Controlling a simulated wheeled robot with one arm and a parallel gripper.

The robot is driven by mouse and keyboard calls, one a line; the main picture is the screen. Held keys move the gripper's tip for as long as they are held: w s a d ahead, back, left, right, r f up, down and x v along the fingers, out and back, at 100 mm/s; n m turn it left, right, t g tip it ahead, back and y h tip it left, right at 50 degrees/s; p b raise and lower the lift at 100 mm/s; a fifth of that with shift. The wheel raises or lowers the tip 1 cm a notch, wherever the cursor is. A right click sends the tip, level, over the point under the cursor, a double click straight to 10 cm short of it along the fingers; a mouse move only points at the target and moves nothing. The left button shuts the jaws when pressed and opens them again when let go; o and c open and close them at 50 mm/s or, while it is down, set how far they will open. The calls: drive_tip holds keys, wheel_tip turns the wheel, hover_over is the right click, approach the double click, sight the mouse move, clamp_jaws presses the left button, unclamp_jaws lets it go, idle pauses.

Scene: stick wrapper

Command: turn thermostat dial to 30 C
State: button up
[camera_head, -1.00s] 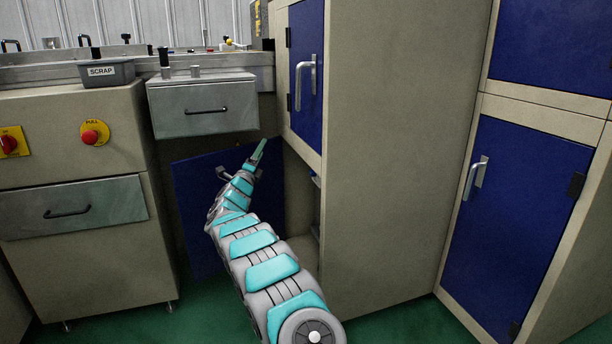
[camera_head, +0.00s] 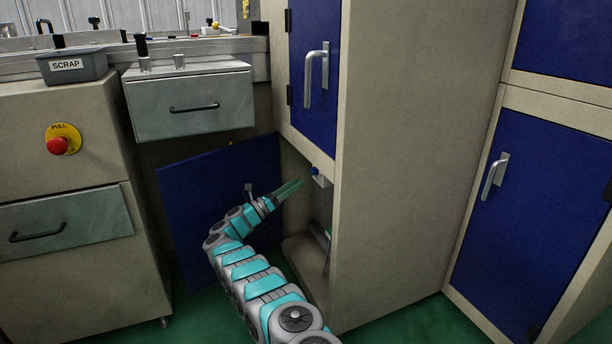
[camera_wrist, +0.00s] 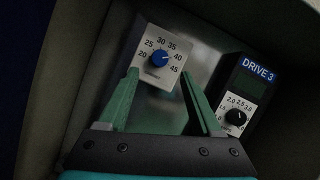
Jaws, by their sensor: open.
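The thermostat dial (camera_wrist: 159,59) is a blue round knob on a pale plate (camera_wrist: 150,73) marked 20 to 45. A small light mark on the knob appears to point towards 40. In the head view the dial (camera_head: 315,171) is a small blue spot inside the open lower cabinet. My gripper (camera_wrist: 160,76) is open and empty, with its green fingers to the lower left and lower right of the dial. It is not visibly touching the knob. In the head view my gripper (camera_head: 298,184) points into the cabinet opening, just left of the dial.
A DRIVE 3 unit (camera_wrist: 246,95) with a black knob (camera_wrist: 236,117) sits close right of the fingers. The open blue door (camera_head: 190,205) hangs behind my arm. The cabinet's side wall (camera_head: 395,170) stands to the right, and a drawer (camera_head: 190,105) is above left.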

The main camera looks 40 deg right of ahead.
sight(312, 173)
drive_tip(key=x, duration=0.6)
clamp_jaws()
idle(0.4)
